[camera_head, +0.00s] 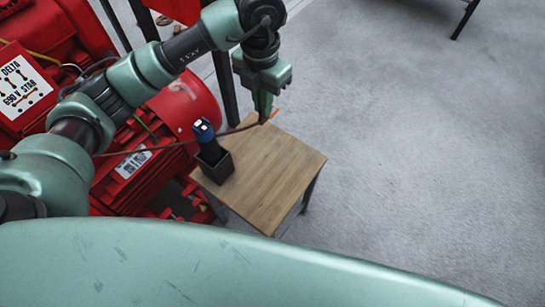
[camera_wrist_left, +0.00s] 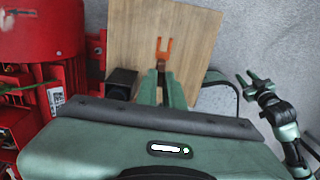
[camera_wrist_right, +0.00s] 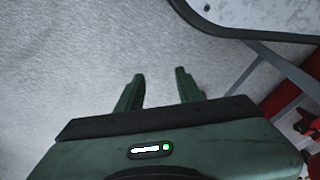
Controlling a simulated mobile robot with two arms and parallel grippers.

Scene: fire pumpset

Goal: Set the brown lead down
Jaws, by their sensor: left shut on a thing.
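The brown lead (camera_head: 170,147) runs across the head view from the red motor side to my left gripper (camera_head: 264,116). My left gripper is shut on the lead near its end. In the left wrist view the lead's orange fork-shaped tip (camera_wrist_left: 163,50) sticks out past the left fingertips (camera_wrist_left: 161,77), over the wooden tabletop (camera_wrist_left: 190,30). In the head view the tip shows at the back edge of the small wooden table (camera_head: 275,170); its height above the top is hard to tell. My right gripper (camera_wrist_right: 158,76) is open and empty above grey floor.
A black holder (camera_head: 213,170) with a blue-headed tool (camera_head: 205,131) stands on the table's left corner. The red motor (camera_head: 185,105) is just left of the table. A red box with a "DELTA" label (camera_head: 24,84) is further left. The tabletop's middle and right are clear.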

